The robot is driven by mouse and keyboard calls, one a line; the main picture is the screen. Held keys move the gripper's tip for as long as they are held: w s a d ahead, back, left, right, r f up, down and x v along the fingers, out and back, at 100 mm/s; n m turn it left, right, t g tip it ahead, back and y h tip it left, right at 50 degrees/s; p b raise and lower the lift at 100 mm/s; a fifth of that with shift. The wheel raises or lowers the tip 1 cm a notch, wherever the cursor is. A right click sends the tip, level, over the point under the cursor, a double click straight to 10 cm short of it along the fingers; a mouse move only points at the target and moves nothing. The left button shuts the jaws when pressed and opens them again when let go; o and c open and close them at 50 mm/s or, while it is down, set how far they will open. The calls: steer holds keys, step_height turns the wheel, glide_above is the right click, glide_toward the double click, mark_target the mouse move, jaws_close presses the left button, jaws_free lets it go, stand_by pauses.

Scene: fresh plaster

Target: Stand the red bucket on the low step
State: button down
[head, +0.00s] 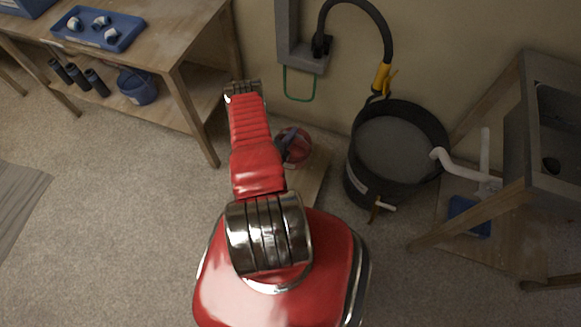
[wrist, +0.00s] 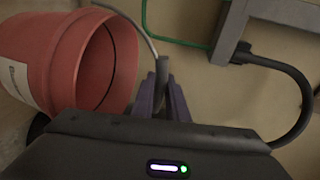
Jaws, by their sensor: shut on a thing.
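The red bucket (head: 299,155) is partly hidden behind my red arm in the head view, close above or on the low wooden step (head: 312,183); I cannot tell whether it touches. In the wrist view the bucket (wrist: 52,45) fills the upper left, with its open mouth turned to the right and a white label on its side. Its thin grey handle curves to my gripper (wrist: 165,88), whose purple fingers are shut on the grip. The gripper is also partly seen at the bucket in the head view (head: 288,143).
A large black tub (head: 398,155) of grey liquid stands right of the step. A hose (head: 362,8) and green loop (head: 300,97) are on the wall behind. A wooden workbench (head: 190,70) stands at left, with a blue bucket (head: 138,88) on its shelf.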

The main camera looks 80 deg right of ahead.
steer(key=shift+f, duration=0.1)
step_height(320, 180, down, 6)
stand_by(0.6)
steer(key=shift+f, duration=0.15)
steer(key=shift+f, duration=1.75)
steer(key=c, duration=1.7)
jaws_free()
steer(key=shift+c, duration=0.2)
steer(key=shift+a, duration=0.1)
